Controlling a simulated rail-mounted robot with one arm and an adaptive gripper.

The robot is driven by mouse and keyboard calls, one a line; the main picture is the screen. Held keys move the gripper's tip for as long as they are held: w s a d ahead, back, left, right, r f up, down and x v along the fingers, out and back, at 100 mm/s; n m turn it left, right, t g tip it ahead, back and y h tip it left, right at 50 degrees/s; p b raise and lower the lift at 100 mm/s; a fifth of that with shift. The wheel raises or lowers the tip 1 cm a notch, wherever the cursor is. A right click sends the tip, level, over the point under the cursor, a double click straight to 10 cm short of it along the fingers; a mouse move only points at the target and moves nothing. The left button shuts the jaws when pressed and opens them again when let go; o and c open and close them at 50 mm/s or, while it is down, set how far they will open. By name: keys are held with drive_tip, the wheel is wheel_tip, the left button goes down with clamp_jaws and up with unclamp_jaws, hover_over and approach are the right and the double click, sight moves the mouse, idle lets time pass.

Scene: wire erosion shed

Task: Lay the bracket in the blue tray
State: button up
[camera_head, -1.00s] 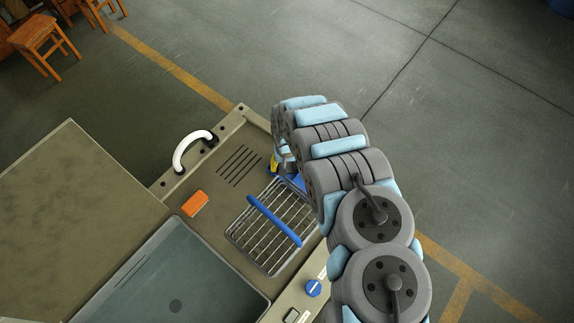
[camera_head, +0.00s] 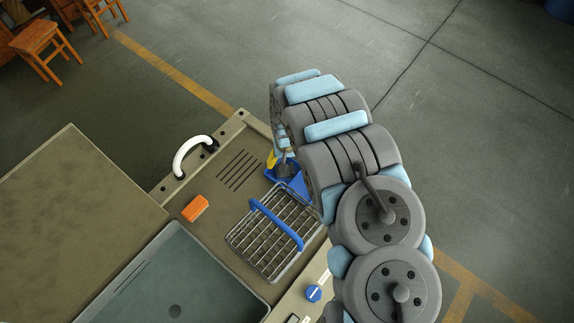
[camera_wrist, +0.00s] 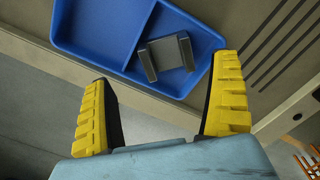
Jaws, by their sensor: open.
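The blue tray (camera_wrist: 85,35) lies on the beige worktop and has a divider across it. The grey bracket (camera_wrist: 168,54), a plate with raised ends, lies in the tray's right compartment in the wrist view. My gripper (camera_wrist: 162,72) is open, its yellow fingers wide apart on either side of the bracket's position, with nothing between them. In the head view the tray (camera_head: 298,185) shows partly behind my arm, with the grey bracket (camera_head: 285,170) in it and a yellow finger beside it.
A wire basket (camera_head: 275,235) with a blue handle stands close to the tray. An orange block (camera_head: 195,208) and a white handle (camera_head: 190,152) are to the left. A sunken grey basin (camera_head: 170,280) lies in front. Slots (camera_head: 238,170) mark the worktop.

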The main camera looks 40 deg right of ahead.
sight(287, 172)
wheel_tip(287, 172, up, 6)
drive_tip(key=p, duration=0.2)
idle(0.7)
